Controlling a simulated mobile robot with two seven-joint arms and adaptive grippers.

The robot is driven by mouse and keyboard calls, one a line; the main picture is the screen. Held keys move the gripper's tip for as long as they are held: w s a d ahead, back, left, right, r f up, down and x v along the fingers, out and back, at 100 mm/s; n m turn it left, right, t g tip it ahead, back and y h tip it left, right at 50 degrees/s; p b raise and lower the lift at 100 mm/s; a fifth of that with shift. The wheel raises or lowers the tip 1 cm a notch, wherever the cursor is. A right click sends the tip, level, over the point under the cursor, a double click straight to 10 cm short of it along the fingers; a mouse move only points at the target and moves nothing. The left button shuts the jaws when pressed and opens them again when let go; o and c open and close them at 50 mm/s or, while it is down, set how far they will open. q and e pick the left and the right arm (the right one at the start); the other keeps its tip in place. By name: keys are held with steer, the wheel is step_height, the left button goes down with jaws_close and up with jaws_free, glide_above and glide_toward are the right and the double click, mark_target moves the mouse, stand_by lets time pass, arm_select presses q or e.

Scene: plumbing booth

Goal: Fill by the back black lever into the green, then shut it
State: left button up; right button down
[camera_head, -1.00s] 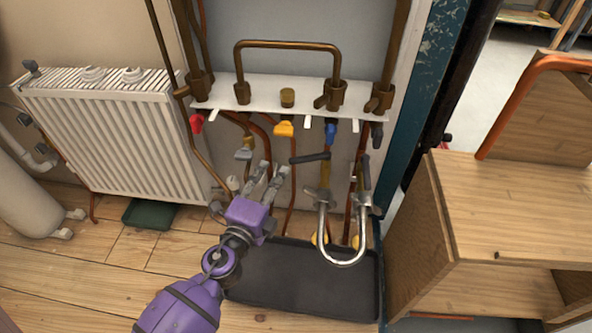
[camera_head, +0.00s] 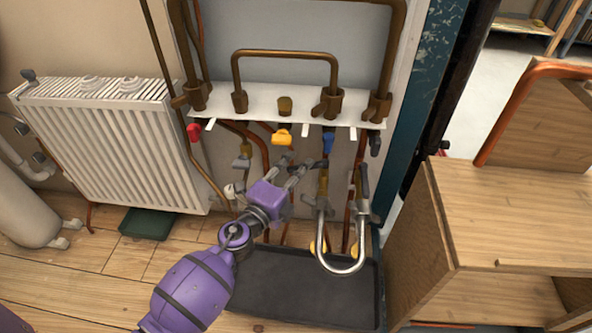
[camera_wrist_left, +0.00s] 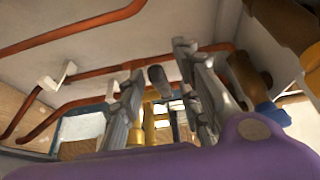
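My left gripper (camera_head: 293,166) is in front of the pipes below the white bracket. Its fingers are apart. In the left wrist view the dark rounded end of a lever (camera_wrist_left: 157,76) shows in the gap between the open fingers (camera_wrist_left: 163,95); contact cannot be told. In the head view this black lever (camera_head: 318,157) is at the fingertips, partly hidden by them. Another dark lever (camera_head: 365,180) stands upright on the right pipe. A green tray (camera_head: 147,223) lies on the floor under the radiator. My right gripper is not in view.
A curved silver pipe (camera_head: 342,268) hangs over a black tray (camera_head: 300,285). Red (camera_head: 193,133), yellow (camera_head: 281,138) and blue (camera_head: 328,143) handles hang under the white bracket (camera_head: 262,104). The radiator (camera_head: 120,150) is left, a wooden cabinet (camera_head: 500,210) right.

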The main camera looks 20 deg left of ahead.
arm_select(q)
jaws_close()
steer(key=shift+s+d+n+y, duration=0.2)
steer(key=shift+n+y, duration=0.15)
steer(key=shift+y, duration=0.2)
steer(key=shift+s+d+n+y, duration=0.15)
steer(key=shift+n+y, duration=0.2)
steer(key=shift+y, duration=0.2)
jaws_free()
